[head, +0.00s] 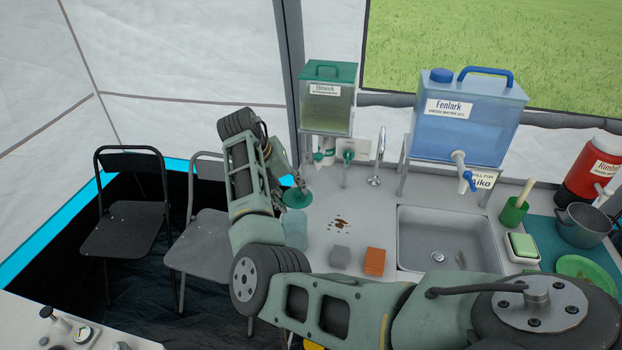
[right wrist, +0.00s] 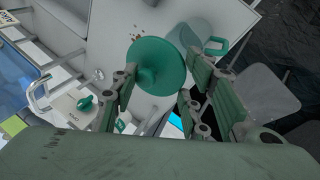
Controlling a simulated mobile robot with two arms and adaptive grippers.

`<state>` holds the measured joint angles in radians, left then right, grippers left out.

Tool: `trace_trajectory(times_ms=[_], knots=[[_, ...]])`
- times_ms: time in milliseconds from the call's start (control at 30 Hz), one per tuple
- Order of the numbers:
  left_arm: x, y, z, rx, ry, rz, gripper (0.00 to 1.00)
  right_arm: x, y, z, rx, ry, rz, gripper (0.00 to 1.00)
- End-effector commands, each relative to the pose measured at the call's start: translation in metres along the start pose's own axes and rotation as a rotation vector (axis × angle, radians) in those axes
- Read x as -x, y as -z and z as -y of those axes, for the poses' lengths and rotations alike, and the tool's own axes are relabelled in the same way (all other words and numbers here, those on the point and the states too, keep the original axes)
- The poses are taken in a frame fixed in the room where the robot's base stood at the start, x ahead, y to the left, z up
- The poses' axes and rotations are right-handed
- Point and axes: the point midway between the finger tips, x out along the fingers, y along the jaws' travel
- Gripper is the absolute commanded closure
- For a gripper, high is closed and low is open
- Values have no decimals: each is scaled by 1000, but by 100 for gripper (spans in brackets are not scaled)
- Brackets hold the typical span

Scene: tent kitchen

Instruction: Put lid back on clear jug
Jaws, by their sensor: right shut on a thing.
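My right gripper (head: 300,184) is shut on the round green lid (head: 297,199). The lid is over or just behind the clear jug's top in the head view, and the exact gap is hard to tell. The clear jug (head: 296,236) is pale, see-through and upright near the left edge of the counter, partly hidden by my arm. In the right wrist view the lid (right wrist: 158,62) hangs by its knob between the fingers (right wrist: 155,86). The jug (right wrist: 184,36) shows beyond it, offset to the right, with a green handle (right wrist: 216,46). My left gripper is not in view.
Grey (head: 340,255) and orange (head: 374,262) blocks and brown crumbs (head: 341,224) lie right of the jug. A sink (head: 488,215) is further right. A green-topped dispenser (head: 328,105) and a blue dispenser (head: 468,130) stand behind. Folding chairs (head: 125,200) stand left.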

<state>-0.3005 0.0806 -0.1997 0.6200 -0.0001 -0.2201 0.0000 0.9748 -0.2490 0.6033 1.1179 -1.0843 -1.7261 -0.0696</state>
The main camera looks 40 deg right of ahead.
Motion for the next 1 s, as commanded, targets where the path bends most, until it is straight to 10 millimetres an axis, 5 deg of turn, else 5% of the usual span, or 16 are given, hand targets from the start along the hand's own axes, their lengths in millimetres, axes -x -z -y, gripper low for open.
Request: trace_trajectory(times_ms=[233, 800, 1000], knots=[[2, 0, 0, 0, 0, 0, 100, -4, 1, 15, -3, 7, 0, 72], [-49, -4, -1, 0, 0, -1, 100, -42, -5, 32, -2, 7, -1, 72], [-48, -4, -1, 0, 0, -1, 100, -53, -6, 36, -2, 6, -1, 72]])
